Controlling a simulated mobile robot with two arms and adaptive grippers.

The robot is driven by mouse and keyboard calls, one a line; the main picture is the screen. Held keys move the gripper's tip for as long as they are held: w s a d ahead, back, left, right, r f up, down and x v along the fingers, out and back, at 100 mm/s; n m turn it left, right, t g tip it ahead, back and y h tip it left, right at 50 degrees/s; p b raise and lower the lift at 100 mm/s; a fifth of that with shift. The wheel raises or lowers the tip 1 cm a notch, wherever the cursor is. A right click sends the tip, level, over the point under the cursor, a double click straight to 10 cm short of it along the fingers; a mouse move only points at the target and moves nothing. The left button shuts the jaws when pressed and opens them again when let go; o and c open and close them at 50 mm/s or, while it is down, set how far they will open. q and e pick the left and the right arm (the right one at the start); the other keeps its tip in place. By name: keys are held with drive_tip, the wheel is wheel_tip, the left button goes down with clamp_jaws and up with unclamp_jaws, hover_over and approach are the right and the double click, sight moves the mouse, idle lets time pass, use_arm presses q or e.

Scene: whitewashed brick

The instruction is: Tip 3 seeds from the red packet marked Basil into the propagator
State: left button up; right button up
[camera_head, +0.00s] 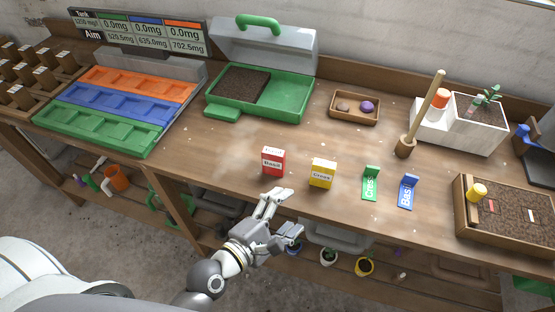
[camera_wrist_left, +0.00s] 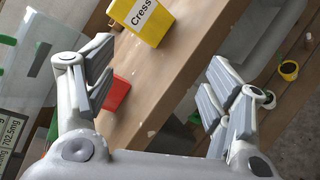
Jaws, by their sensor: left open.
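The red packet marked Basil (camera_head: 273,161) stands upright on the bench near its front edge. Part of it shows in the left wrist view (camera_wrist_left: 117,94), behind one finger. The propagator (camera_head: 294,95) is a green tray with its clear lid raised, farther back; dark soil (camera_head: 241,84) fills its left part. My left gripper (camera_head: 282,213) is open and empty, just in front of the bench edge, below and apart from the red packet. It also shows in the left wrist view (camera_wrist_left: 160,85). My right gripper is not in view.
A yellow Cress packet (camera_head: 322,173) stands right of the red one. A wooden dibber (camera_head: 420,115), small tray (camera_head: 355,107) and soil box (camera_head: 510,215) are on the right. Coloured trays (camera_head: 115,105) lie left.

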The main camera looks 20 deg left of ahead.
use_arm(q)
wheel_tip(320, 180, up, 2)
drive_tip(key=w+a+n+t+y, duration=0.1)
drive_tip(key=a+n+t+y, duration=0.15)
drive_tip(key=n, duration=0.55)
drive_tip(key=n+t+y, duration=0.2)
drive_tip(key=n+y, duration=0.2)
drive_tip(key=n, duration=0.5)
approach(272, 159)
drive_tip(key=w, duration=0.1)
drive_tip(key=shift+g, duration=0.25)
drive_tip(key=w, duration=0.1)
drive_tip(key=w+p, duration=0.1)
drive_tip(key=w, duration=0.1)
drive_tip(key=w+p, duration=0.1)
drive_tip(key=w, duration=0.1)
drive_tip(key=shift+a+f, duration=0.2)
drive_tip(key=shift+a, duration=0.05)
drive_tip(key=shift+w+d+r+p, duration=0.1)
drive_tip(key=shift+w+r+p, duration=0.15)
drive_tip(key=shift+w+p, duration=0.25)
drive_tip(key=w, duration=0.1)
drive_tip(key=w+p, duration=0.1)
drive_tip(key=w, duration=0.1)
drive_tip(key=shift+w+d+r, duration=0.15)
drive_tip(key=shift+d, duration=0.05)
drive_tip(key=shift+w, duration=0.5)
drive_tip(key=shift+c, duration=0.4)
